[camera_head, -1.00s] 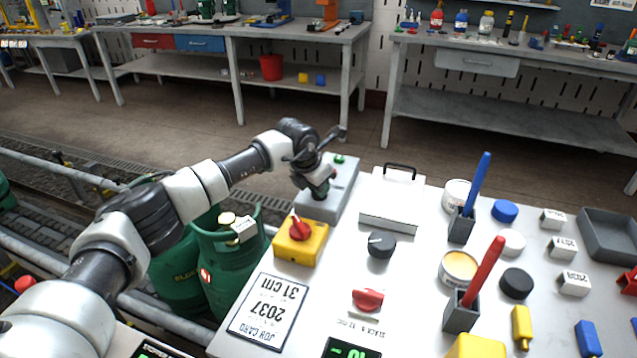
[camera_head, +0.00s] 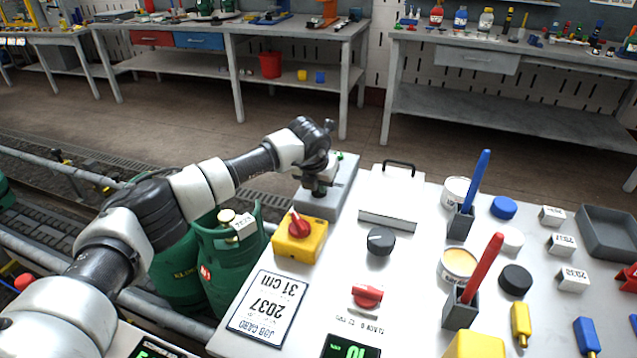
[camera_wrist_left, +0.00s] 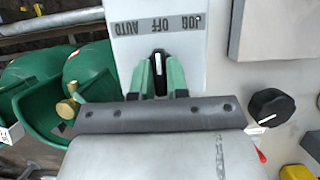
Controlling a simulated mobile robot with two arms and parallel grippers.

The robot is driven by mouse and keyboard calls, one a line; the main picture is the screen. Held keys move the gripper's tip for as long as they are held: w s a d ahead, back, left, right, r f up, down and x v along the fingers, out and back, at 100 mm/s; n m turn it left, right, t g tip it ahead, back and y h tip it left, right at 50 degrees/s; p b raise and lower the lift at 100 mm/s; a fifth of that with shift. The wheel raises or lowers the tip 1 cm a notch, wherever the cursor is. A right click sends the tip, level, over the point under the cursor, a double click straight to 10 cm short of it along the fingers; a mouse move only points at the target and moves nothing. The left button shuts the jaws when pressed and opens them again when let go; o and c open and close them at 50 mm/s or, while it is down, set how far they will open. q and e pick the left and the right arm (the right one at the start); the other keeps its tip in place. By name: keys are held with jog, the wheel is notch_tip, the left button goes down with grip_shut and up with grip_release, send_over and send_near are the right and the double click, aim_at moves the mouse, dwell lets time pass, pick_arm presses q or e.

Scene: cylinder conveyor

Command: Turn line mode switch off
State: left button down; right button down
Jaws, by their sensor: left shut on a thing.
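The line mode switch is a black knob with a white line (camera_wrist_left: 159,66) on a light grey box, with a label strip reading JOG, OFF and AUTO, upside down in the left wrist view. Its white line stands about upright in that view, in line with the OFF word in the middle. My left gripper (camera_wrist_left: 160,82) has its green fingers shut on the knob, one on each side. In the head view the box (camera_head: 347,182) stands at the far left corner of the white table, and my left gripper (camera_head: 318,190) hides the knob. My right gripper is not in view.
A black dial (camera_head: 380,240) and a white case with a black handle (camera_head: 393,200) are to the right. Green gas cylinders (camera_head: 228,262) stand at the left, beside the table.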

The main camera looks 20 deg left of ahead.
pick_arm(q)
jog(key=c, duration=1.1)
grip_release()
jog(key=v, duration=1.1)
jog(key=shift+b, duration=0.35)
